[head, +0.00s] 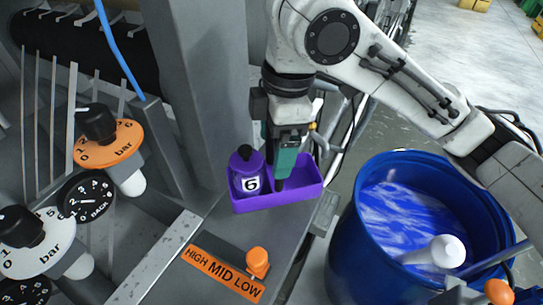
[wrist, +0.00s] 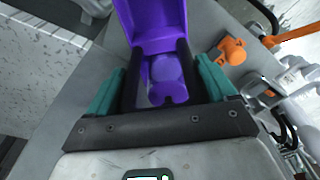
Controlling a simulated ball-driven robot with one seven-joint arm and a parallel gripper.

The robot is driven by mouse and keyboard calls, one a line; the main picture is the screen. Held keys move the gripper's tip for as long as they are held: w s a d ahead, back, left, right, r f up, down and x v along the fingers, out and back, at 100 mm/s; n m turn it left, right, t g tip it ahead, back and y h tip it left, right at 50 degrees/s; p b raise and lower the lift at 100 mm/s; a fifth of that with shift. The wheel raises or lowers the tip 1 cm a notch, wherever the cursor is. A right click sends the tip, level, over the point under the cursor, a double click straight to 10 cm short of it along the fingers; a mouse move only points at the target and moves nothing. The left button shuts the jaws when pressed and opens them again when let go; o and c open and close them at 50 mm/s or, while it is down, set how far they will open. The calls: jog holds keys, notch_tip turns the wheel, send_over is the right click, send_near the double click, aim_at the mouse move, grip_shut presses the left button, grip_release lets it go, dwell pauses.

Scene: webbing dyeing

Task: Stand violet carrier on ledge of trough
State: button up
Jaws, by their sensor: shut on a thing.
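The violet carrier (head: 302,191) is an open box with a violet bottle (head: 239,168) labelled 6 and black-capped at its left end. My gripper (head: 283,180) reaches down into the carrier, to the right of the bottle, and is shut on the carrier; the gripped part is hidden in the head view. In the wrist view the carrier (wrist: 150,35) shows beyond and between my dark fingers (wrist: 158,85). The carrier looks level at the back of the grey trough ledge (head: 205,232). I cannot tell whether its base touches the ledge.
An orange HIGH MID LOW label (head: 222,273) and orange knob (head: 257,260) are on the ledge in front. Valve dials and a gauge (head: 87,200) stand left. A blue barrel (head: 345,250) of dye stands right. A grey post (head: 205,80) rises behind the carrier.

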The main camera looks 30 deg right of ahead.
aim_at(269, 175)
jog(key=f, duration=0.3)
jog(key=shift+w+a, duration=0.1)
jog(key=shift+a, duration=0.3)
jog(key=shift+f, duration=0.4)
jog(key=shift+f, duration=0.2)
jog(key=o, duration=1.5)
jog(key=shift+r, duration=0.1)
jog(key=r, duration=0.4)
jog(key=d+r, duration=0.1)
jog(key=r, duration=0.7)
jog(key=shift+d, duration=0.25)
